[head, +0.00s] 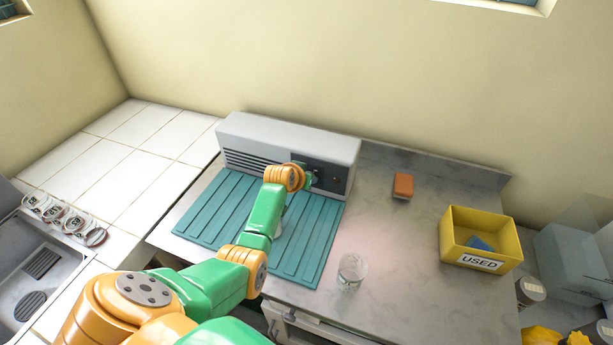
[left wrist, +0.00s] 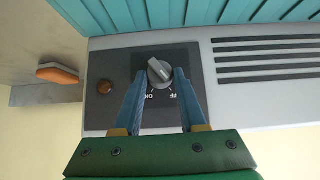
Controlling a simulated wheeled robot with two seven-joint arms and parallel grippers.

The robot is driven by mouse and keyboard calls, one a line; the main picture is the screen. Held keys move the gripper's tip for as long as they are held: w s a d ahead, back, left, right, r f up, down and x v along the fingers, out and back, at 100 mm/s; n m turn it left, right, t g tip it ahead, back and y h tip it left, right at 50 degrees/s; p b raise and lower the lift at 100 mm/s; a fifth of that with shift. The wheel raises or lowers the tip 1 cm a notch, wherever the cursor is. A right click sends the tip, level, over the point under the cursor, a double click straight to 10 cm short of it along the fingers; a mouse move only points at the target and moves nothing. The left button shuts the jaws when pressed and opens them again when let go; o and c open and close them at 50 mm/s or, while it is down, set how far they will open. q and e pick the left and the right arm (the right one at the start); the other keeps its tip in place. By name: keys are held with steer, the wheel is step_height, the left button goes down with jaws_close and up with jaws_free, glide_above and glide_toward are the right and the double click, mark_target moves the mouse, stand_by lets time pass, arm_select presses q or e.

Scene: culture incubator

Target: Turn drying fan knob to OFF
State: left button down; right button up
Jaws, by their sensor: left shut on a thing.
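The drying fan is a light grey box with a slotted grille (head: 250,135) at the back of the counter. Its dark control panel shows at the right end of the front. In the left wrist view, upside down, the grey knob (left wrist: 160,70) sits on the dark panel (left wrist: 105,118), with ON and partly covered OFF lettering beside it. My left gripper (left wrist: 160,77) has its blue fingers on either side of the knob, shut on it. In the head view my left gripper (head: 311,178) reaches the panel and hides the knob. My right gripper is in neither view.
A teal ribbed mat (head: 205,215) lies in front of the fan. A glass beaker (head: 351,272), an orange sponge-like block (head: 403,186) and a yellow USED bin (head: 505,254) stand to the right. A round brown-orange button (left wrist: 105,87) is beside the knob.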

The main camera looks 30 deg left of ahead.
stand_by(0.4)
arm_select(q)
steer(key=shift+c, duration=2.3)
jaws_free()
steer(key=shift+s+r, duration=0.1)
steer(key=shift+r, duration=0.1)
steer(key=p+v, duration=0.1)
steer(key=v, duration=0.5)
steer(key=shift+s, duration=0.25)
steer(key=shift+r, duration=0.1)
